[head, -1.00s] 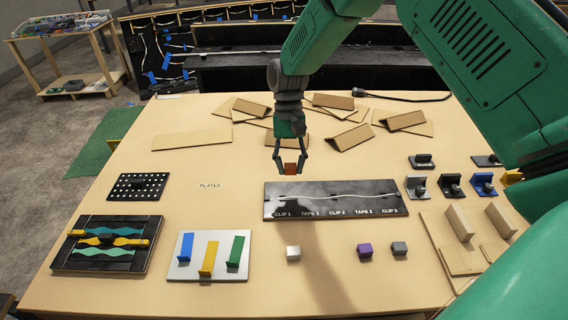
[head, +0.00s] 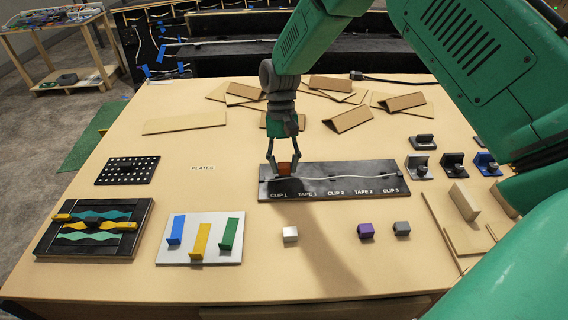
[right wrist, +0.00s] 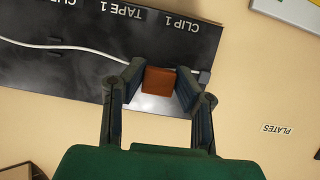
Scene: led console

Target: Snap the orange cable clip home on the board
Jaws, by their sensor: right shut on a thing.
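The black board (head: 315,191) lies on the table with the labels CLIP 1, TAPE 1, CLIP 2, TAPE 2 and CLIP 3. A pale cable (head: 345,177) runs along it. My right gripper (head: 284,170) is shut on the orange clip (head: 285,168) at the CLIP 1 end of the board. In the right wrist view, the orange clip (right wrist: 158,80) sits between the fingertips, over the cable's line near CLIP 1. Whether the clip touches the board or cable is hard to tell. My left gripper is not in view.
Silver (head: 290,234), purple (head: 366,231) and grey (head: 402,229) blocks stand in front of the board. A white plate (head: 208,255) with coloured pieces lies front left. Cardboard pieces (head: 348,119) lie behind. Small brackets (head: 452,166) stand to the right.

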